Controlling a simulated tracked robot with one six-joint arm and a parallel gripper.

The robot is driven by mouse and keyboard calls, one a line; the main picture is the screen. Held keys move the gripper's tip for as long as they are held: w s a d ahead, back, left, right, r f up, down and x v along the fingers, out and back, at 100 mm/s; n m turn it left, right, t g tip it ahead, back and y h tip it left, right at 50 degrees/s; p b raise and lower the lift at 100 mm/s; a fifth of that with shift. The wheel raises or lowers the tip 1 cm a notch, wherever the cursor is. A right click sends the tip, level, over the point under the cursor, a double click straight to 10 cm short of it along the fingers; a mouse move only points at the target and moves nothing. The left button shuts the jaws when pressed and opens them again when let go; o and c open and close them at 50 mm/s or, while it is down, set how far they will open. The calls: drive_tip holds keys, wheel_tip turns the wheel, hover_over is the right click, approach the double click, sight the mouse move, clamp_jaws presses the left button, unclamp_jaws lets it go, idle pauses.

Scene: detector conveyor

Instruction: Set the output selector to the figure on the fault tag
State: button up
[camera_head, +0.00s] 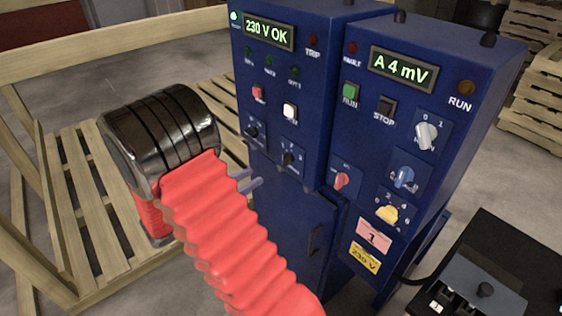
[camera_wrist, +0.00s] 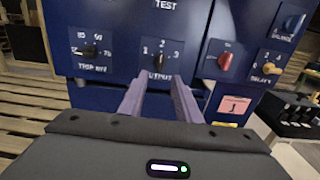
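The output selector is a dark knob (camera_wrist: 158,60) on the blue panel, with the figures 1, 2 and 3 around it and OUTPUT below. In the head view it is the right of two small black knobs (camera_head: 288,158). Its pointer is too small to read surely. A pink tag with the figure 1 (camera_head: 374,238) is on the right cabinet; it also shows in the wrist view (camera_wrist: 234,107). My gripper (camera_wrist: 157,85) is open and empty, its two purple fingers below and in front of the output knob. In the head view the fingers (camera_head: 246,183) are partly hidden by my arm.
A trip knob (camera_wrist: 90,51) is left of the output knob and a red knob (camera_wrist: 225,60) right of it. The right cabinet has a white, a blue and a yellow knob (camera_head: 387,213). A wooden pallet (camera_head: 95,215) and a black bench (camera_head: 500,250) flank the cabinets.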

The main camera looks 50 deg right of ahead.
sight(283, 160)
drive_tip(key=d, duration=0.4)
drive_tip(key=s+d, duration=0.1)
drive_tip(key=d, duration=0.7)
drive_tip(key=shift+s, duration=0.15)
drive_tip(key=shift+a, duration=0.1)
drive_tip(key=shift+c, duration=0.5)
